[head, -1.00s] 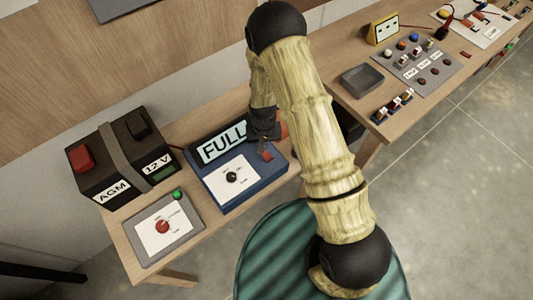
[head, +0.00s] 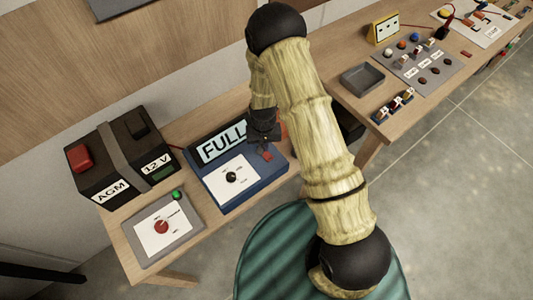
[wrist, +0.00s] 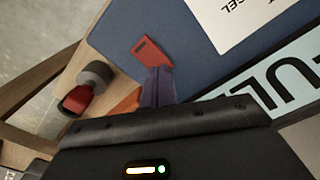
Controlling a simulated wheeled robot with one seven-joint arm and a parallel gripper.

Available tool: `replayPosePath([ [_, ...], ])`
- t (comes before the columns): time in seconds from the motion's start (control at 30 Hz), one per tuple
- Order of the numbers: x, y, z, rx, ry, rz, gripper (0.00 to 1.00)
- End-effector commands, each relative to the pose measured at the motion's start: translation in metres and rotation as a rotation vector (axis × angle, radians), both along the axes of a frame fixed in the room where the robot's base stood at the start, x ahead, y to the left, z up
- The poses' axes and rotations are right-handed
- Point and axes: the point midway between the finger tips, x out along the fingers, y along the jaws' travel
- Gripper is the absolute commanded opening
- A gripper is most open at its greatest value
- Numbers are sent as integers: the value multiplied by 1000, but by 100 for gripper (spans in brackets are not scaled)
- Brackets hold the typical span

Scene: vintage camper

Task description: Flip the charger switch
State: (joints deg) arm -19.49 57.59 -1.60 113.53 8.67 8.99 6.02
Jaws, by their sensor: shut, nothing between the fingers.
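My gripper (head: 264,141) is shut and empty, pointing down just beside the switch. In the wrist view its fingertips (wrist: 158,78) are at the switch's near edge; I cannot tell whether they touch it. My gripper hides part of the charger's right end.
A black battery marked AGM 12 V (head: 122,158) and a grey box with a red knob (head: 164,230) stand left of the charger. A red-and-grey part (wrist: 80,98) lies close to my gripper. A grey tray (head: 362,79) and switch panel (head: 420,65) stand right.

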Motion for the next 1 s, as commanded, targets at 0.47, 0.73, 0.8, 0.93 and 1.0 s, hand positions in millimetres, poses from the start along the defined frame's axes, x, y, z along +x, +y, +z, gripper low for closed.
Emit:
replayPosePath([
  [0.47,0,0,-6,0,0,0,0],
  [0.73,0,0,-9,0,0,0,0],
  [0.8,0,0,-7,0,0,0,0],
  [0.93,0,0,0,0,0,0,0],
  [1.0,0,0,5,0,0,0,0],
])
